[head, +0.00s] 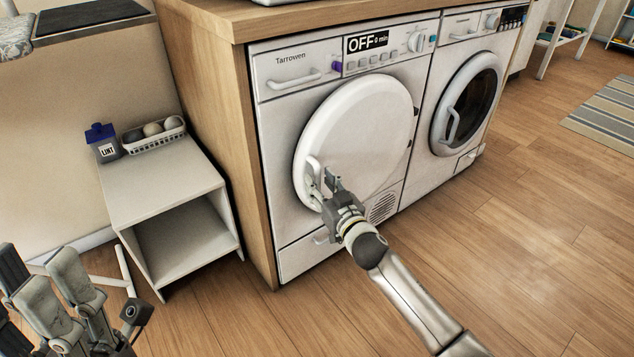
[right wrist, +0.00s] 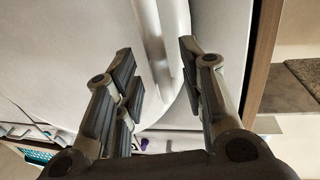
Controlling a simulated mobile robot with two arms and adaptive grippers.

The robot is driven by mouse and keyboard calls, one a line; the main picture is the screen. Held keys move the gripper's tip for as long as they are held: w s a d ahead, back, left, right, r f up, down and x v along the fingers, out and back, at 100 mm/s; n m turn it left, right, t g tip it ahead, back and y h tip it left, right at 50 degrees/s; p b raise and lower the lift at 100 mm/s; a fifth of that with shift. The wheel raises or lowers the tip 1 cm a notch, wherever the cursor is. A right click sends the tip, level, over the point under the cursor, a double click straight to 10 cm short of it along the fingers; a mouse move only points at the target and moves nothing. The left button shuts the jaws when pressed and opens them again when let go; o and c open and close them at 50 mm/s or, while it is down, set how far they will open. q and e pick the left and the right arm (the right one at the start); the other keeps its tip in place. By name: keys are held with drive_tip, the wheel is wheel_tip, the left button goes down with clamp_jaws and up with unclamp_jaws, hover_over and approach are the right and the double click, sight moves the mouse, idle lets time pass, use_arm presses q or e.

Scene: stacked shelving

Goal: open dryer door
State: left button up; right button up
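The dryer (head: 292,105) is the left machine, with a display reading OFF 0 min. Its round white door (head: 360,130) looks closed. A pale vertical door handle (head: 313,176) sits at the door's left edge. My right gripper (head: 326,183) is at this handle and partly hides it. In the right wrist view, the gripper (right wrist: 158,68) is open, and the handle (right wrist: 152,40) runs between its spread fingers. I see a gap between handle and fingers there. My left gripper (head: 62,290) is low at the left, away from the dryer; its finger gap is unclear.
A washer (head: 465,100) with a dark glass door stands right of the dryer. A wooden side panel (head: 222,120) borders the dryer's left. A low white shelf unit (head: 165,185) holds a blue-lidded lint box (head: 104,145) and a basket (head: 155,140). The wooden floor (head: 500,260) in front is clear.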

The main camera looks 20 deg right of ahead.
drive_tip(key=shift+w+a+b, duration=0.2)
drive_tip(key=shift+w+b, duration=0.1)
drive_tip(key=shift+w, duration=0.95)
clamp_jaws()
